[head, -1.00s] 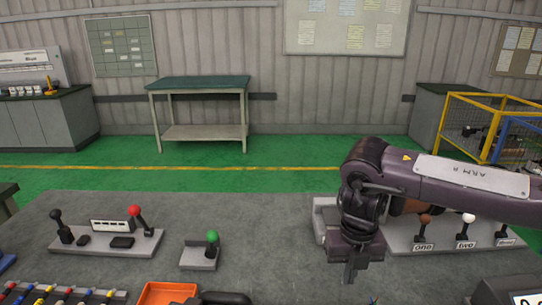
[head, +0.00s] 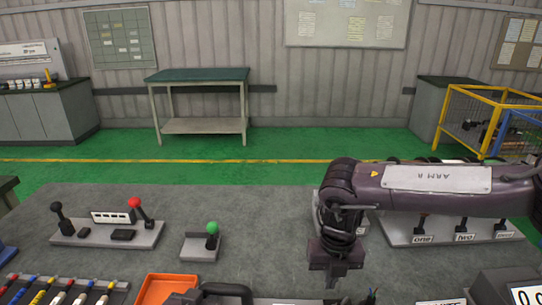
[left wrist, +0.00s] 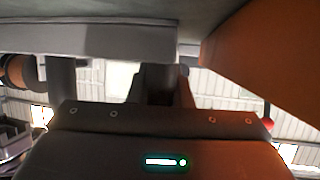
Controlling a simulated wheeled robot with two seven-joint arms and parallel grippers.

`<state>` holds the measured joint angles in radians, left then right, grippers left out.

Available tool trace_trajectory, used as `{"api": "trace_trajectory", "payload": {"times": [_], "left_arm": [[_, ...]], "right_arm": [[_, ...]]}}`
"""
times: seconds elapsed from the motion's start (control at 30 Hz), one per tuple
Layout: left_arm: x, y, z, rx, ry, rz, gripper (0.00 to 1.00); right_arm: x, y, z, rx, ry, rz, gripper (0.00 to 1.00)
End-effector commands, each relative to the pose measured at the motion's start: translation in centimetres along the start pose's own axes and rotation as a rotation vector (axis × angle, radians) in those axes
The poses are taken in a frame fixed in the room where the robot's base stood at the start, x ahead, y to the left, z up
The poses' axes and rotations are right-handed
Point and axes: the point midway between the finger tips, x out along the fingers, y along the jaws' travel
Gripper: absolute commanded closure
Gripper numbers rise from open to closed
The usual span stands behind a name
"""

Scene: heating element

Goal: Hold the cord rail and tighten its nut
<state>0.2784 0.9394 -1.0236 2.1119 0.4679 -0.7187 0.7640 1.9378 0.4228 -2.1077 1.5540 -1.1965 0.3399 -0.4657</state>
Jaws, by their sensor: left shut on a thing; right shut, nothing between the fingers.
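In the left wrist view, my left gripper (left wrist: 165,85) is shut, its dark fingers against a grey bar (left wrist: 85,40) that crosses the top; this looks like the cord rail. The exact grip point is hidden in shadow. I cannot make out a nut in either view. In the head view, my right gripper (head: 331,280) points down, shut and empty, over the front middle of the grey bench. What lies just below its fingertips is cut off by the frame's lower edge.
On the grey bench (head: 275,220) stand a red-knob panel (head: 90,234), a green-knob block (head: 199,248), an orange tray (head: 145,298) and a rack with coloured tips (head: 62,292). A black looped handle (head: 228,288) is beside the tray. A lever panel (head: 440,238) is behind my right arm.

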Motion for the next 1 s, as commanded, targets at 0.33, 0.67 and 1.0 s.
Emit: {"api": "trace_trajectory", "payload": {"times": [0.33, 0.67, 1.0], "left_arm": [[0.00, -0.02, 0.00, 0.000, 0.000, 0.000, 1.00], [0.00, -0.02, 0.01, 0.000, 0.000, 0.000, 1.00], [0.00, -0.02, 0.01, 0.000, 0.000, 0.000, 1.00]], "right_arm": [[1.15, -0.02, 0.04, 0.000, -0.001, 0.000, 1.00], [1.12, -0.04, -0.02, 0.000, -0.001, 0.001, 1.00], [1.13, -0.19, -0.39, 0.000, 0.000, 0.001, 1.00]]}}
